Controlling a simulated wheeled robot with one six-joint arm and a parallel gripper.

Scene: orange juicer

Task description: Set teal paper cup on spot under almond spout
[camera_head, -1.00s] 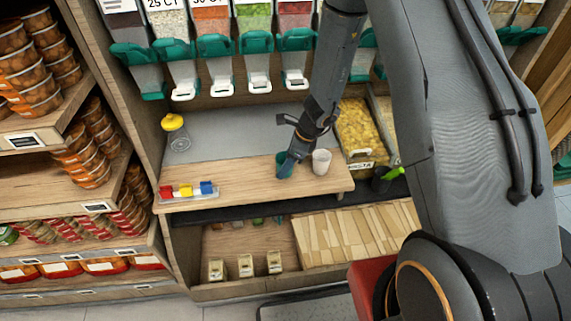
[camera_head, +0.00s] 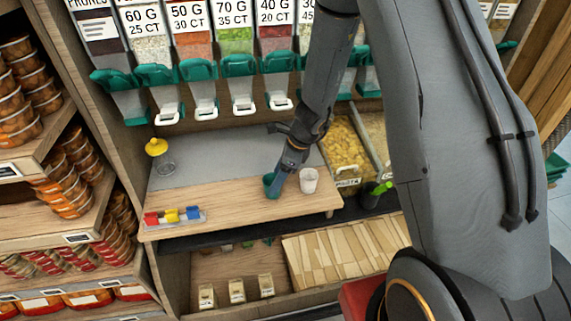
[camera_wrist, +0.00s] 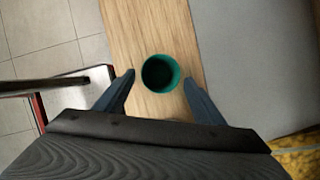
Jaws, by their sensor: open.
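The teal paper cup (camera_head: 270,185) stands upright on the wooden counter (camera_head: 215,205). In the wrist view the cup (camera_wrist: 160,73) is seen from above with its dark opening facing the camera. My gripper (camera_head: 274,184) is at the cup. In the wrist view my gripper (camera_wrist: 157,80) is open, one finger on each side of the cup, with small gaps between. Several teal-topped dispensers with spouts, such as this one (camera_head: 240,105), hang above the counter. I cannot tell which is the almond spout; some labels are cut off or hidden by my arm.
A white cup (camera_head: 309,180) stands close to the right of the teal cup. A clear jar with a yellow lid (camera_head: 157,148) stands at the back left. Small coloured clips (camera_head: 172,216) lie at the front left. A pasta bin (camera_head: 345,150) is at right.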

